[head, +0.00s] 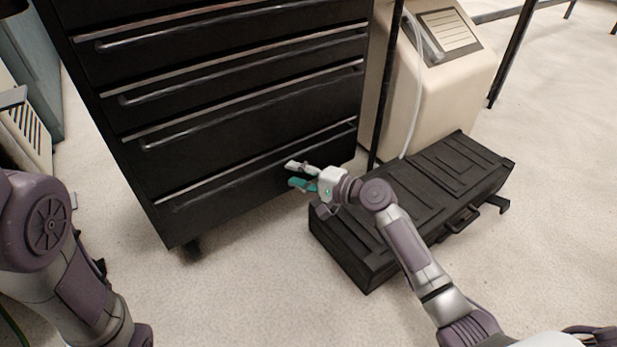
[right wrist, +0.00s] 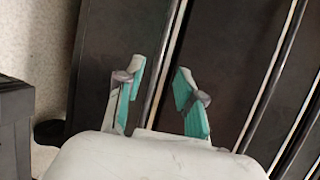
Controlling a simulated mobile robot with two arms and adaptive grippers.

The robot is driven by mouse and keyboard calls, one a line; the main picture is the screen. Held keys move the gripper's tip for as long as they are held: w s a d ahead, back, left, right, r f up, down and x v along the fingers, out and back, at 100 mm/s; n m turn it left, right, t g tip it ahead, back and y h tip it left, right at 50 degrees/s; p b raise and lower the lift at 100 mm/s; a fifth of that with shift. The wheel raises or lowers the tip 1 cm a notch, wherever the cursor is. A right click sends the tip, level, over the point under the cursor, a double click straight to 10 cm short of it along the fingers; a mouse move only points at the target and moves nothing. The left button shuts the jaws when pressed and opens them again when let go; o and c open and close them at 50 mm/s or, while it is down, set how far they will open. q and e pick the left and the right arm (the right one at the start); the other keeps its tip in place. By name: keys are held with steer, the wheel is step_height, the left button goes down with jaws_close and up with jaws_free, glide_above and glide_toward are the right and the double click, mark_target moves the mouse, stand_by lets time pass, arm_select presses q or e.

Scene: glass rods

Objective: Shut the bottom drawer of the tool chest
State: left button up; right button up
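The black tool chest (head: 232,128) stands at the upper left of the head view. Its bottom drawer (head: 236,192) has a pale top edge and a long dark handle, and looks nearly level with the drawers above; I cannot tell whether a small gap remains. My right gripper (head: 296,175) is at the right end of this drawer front, fingers apart and empty. In the right wrist view, the gripper (right wrist: 157,85) has its fingers spread, with a long bar of the chest front visible between them; contact cannot be made out. Only my left arm shows, not its gripper.
A black ribbed case (head: 425,195) lies on the floor right of the chest, under my right forearm. A beige machine (head: 440,85) with a pale hose stands behind it. A caster (head: 193,248) shows under the chest. The floor in front is clear.

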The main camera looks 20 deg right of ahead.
steer(key=v, duration=0.3)
steer(key=shift+s+d+r, duration=0.15)
steer(key=shift+s+d, duration=0.1)
steer(key=shift+s, duration=0.05)
steer(key=shift+r, duration=0.1)
